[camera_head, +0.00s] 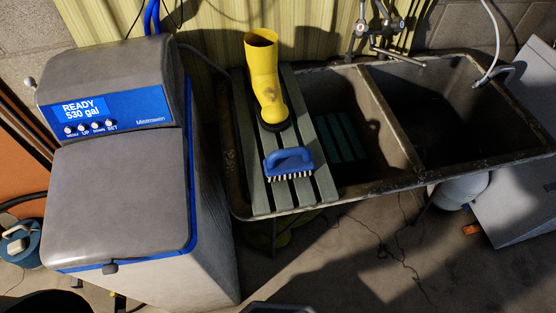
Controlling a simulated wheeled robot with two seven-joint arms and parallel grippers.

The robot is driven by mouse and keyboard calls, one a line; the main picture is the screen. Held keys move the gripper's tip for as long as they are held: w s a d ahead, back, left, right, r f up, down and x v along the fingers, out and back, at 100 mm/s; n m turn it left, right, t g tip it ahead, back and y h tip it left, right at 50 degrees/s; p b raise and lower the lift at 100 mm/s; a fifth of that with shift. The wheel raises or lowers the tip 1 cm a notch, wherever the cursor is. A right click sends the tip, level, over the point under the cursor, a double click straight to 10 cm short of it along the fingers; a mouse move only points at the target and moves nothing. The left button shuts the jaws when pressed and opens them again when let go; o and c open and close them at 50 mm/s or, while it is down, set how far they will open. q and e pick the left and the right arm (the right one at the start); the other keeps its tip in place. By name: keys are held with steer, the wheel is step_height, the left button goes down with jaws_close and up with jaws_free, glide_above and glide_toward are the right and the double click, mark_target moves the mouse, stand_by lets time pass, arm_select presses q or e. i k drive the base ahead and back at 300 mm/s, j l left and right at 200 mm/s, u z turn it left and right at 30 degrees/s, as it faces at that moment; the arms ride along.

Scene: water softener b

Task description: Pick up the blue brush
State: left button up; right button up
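The blue brush (288,161) has a blue handle and white bristles. It rests bristles down on the grey slatted board (256,188), near the board's front end. No gripper can be made out in the head view, and nothing is touching the brush except the board under it.
A yellow boot (265,80) stands on the board behind the brush. The board lies across the left part of a double sink (385,182) with a faucet (390,28) behind. A grey water softener (120,200) stands close on the left. The floor in front is partly shaded.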

mark_target(283, 162)
steer(key=l+u, duration=0.15)
steer(key=u, duration=0.2)
steer(key=l+u, duration=0.15)
steer(key=u, duration=0.2)
steer(key=l+u, duration=0.15)
steer(key=l, duration=0.25)
steer(key=k+l+u, duration=0.15)
steer(key=l, duration=0.2)
steer(key=l+u, duration=0.15)
steer(key=l, duration=0.2)
steer(key=k+l, duration=0.15)
steer(key=l, duration=0.25)
steer(key=k+l, duration=0.15)
steer(key=l, duration=0.2)
